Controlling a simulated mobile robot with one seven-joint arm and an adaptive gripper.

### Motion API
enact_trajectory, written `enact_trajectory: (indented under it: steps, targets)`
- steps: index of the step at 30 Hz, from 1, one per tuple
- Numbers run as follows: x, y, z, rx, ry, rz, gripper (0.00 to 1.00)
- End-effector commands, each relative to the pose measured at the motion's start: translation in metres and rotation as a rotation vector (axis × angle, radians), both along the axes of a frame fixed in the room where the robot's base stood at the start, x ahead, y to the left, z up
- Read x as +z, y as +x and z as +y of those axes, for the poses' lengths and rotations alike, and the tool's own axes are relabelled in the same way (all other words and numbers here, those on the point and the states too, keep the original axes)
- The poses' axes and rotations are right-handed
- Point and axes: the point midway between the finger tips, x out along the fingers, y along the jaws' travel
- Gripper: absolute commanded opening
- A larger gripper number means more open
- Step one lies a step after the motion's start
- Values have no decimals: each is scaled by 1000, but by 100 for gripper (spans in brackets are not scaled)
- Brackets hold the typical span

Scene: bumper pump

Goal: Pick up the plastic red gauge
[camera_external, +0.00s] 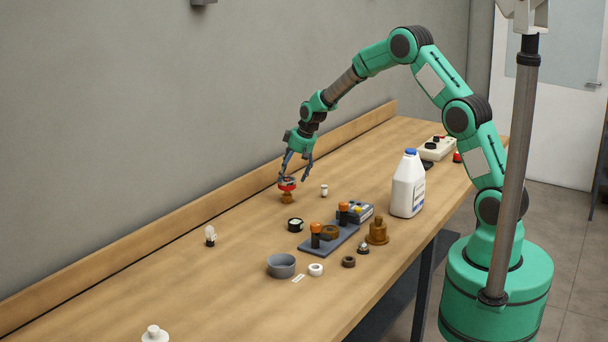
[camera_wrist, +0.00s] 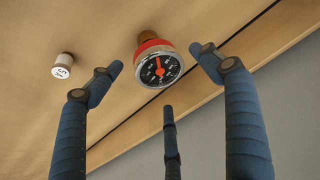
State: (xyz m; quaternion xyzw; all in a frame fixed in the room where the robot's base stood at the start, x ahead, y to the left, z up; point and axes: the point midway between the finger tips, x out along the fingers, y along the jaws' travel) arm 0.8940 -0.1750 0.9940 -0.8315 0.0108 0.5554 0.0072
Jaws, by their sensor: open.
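The red gauge (camera_external: 287,184) stands on the wooden table near the back board, on a brass-coloured fitting. In the wrist view the gauge (camera_wrist: 158,66) shows a black dial with white marks, a red needle and a red rim, facing the camera. My gripper (camera_external: 297,179) is right above and around the gauge's top in the outside view. In the wrist view its blue fingers (camera_wrist: 160,68) are spread apart, with the gauge between and beyond their tips. The gripper is open and holds nothing. I cannot tell whether any finger touches the gauge.
A small white cylinder (camera_external: 324,190) stands just right of the gauge; it also shows in the wrist view (camera_wrist: 62,66). A black round part (camera_external: 295,224), a grey base with orange-topped posts (camera_external: 328,239) and a white jug (camera_external: 407,186) stand nearer the front. The table left of the gauge is mostly clear.

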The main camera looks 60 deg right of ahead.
Motion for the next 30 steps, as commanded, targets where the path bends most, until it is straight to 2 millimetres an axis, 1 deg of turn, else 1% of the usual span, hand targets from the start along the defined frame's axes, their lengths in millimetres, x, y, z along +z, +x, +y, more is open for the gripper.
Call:
enact_trajectory:
  steps: [1,6,11,30]
  targets:
    - [-7,1,0,0,0,1,78]
    - [-26,7,0,0,0,2,78]
    - [-38,12,0,0,0,2,78]
    - [-40,13,0,0,0,0,78]
